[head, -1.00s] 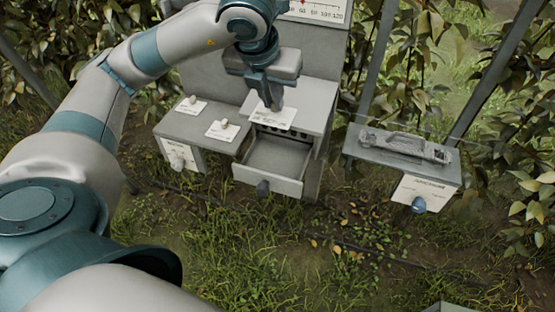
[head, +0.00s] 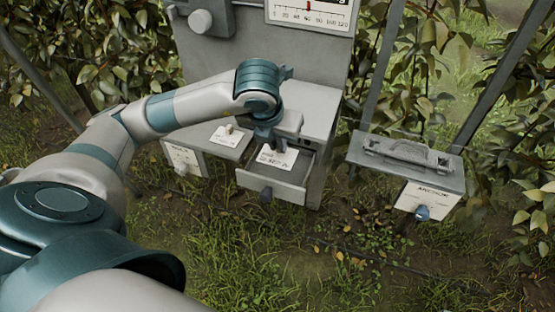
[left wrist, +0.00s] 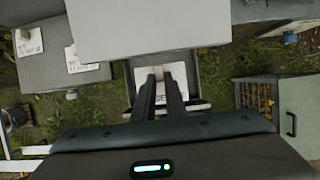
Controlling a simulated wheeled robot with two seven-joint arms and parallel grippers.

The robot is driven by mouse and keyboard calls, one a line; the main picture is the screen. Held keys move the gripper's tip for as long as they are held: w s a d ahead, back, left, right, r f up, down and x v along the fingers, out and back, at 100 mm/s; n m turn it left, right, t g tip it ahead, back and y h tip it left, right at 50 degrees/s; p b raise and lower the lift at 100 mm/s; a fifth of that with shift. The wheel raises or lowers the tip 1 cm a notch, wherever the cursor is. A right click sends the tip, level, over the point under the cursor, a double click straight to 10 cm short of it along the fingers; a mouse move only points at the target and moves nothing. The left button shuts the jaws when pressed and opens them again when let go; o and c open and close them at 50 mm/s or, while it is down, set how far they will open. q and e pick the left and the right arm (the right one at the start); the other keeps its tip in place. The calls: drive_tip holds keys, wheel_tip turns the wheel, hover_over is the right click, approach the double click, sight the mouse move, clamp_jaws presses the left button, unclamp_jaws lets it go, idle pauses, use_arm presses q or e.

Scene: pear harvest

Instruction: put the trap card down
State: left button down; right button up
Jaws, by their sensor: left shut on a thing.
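My left gripper (head: 268,146) is shut on the trap card (head: 281,157), a white card with dark print. It holds the card at the mouth of the open drawer (head: 270,184), which sticks out from the grey cabinet (head: 312,105). In the left wrist view the fingers (left wrist: 163,77) close on a small pale knob on the card (left wrist: 173,98), with the drawer (left wrist: 200,104) around and beneath it. I cannot tell whether the card touches the drawer floor. My right gripper is not in view.
White cards with small knobs (left wrist: 28,41) (left wrist: 80,62) lie on the lower box to the left. Grass lies in front.

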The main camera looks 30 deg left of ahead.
sight(276, 158)
use_arm(q)
drive_tip(key=shift+f, duration=1.4)
drive_tip(key=shift+f+p, duration=0.55)
drive_tip(key=shift+f, duration=1.4)
drive_tip(key=shift+f, duration=0.1)
drive_tip(key=shift+f, duration=0.1)
drive_tip(key=c, duration=1.8)
unclamp_jaws()
drive_tip(key=shift+r, duration=0.3)
